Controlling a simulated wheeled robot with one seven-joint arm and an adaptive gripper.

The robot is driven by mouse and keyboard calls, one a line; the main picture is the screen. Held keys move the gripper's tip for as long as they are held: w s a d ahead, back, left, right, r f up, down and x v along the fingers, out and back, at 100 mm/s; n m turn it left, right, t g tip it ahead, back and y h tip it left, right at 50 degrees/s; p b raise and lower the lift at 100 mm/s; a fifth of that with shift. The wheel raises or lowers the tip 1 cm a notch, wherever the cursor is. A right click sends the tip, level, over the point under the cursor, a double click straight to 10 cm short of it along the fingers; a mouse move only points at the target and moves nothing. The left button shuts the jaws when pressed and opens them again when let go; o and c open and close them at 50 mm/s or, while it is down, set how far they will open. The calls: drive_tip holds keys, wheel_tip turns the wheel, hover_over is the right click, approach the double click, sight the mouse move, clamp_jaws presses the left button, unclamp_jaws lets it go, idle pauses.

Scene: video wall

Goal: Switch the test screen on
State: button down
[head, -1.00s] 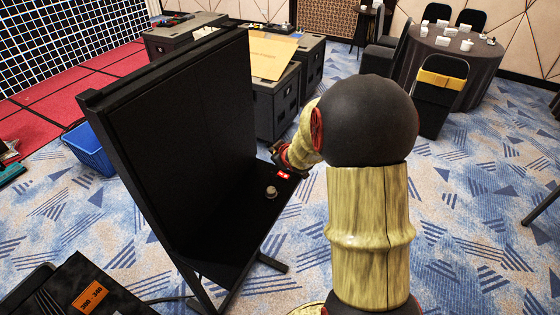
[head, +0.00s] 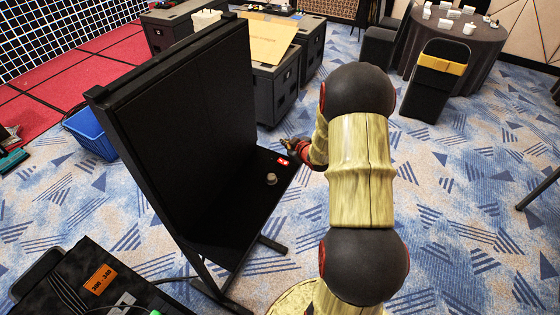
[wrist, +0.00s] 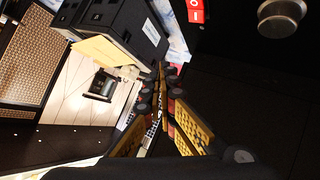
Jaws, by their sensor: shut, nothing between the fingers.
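The test screen (head: 185,130) is a large black panel on a black stand, and its face is dark. A black shelf at its lower front carries a small red rocker switch (head: 283,161) with white marks and a round grey knob (head: 271,179). In the wrist view the red switch (wrist: 195,11) is at the top edge, partly cut off, with the knob (wrist: 281,18) to its right. My gripper (head: 289,145) is shut and empty, just beyond the switch and near the shelf's end. In the wrist view its fingers (wrist: 164,80) meet below the switch; contact cannot be told.
Black cases (head: 290,65) with a cardboard sheet (head: 262,42) stand behind the screen. A blue crate (head: 90,130) is at left. A black case with an orange label (head: 98,279) is at lower left.

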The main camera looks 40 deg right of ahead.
sight(281, 162)
drive_tip(key=f+b, duration=0.2)
drive_tip(key=w+f+b, duration=0.1)
drive_tip(key=f+b, duration=0.1)
drive_tip(key=f, duration=0.1)
drive_tip(key=w+a+f+b, duration=0.1)
drive_tip(key=f+b, duration=0.1)
drive_tip(key=shift+w+f, duration=0.2)
drive_tip(key=shift+f, duration=0.2)
idle(1.1)
drive_tip(key=shift+w+f+b, duration=0.1)
drive_tip(key=shift+f+b, duration=0.3)
drive_tip(key=shift+a+f+b, duration=0.1)
drive_tip(key=shift+f+b, duration=0.25)
idle(0.5)
drive_tip(key=shift+r, duration=0.15)
idle(0.3)
drive_tip(key=shift+r+p, duration=0.55)
drive_tip(key=shift+r, duration=0.15)
drive_tip(key=shift+s+d+r+p, duration=0.15)
drive_tip(key=shift+s+r+p, duration=0.15)
drive_tip(key=shift+r+p, duration=0.4)
drive_tip(key=shift+s+d+r+p, duration=0.1)
drive_tip(key=shift+s+r+p, duration=0.25)
drive_tip(key=shift+r, duration=0.55)
drive_tip(key=shift+s+d+r+p, duration=0.15)
drive_tip(key=shift+s+r+p, duration=0.05)
drive_tip(key=shift+r+p, duration=0.55)
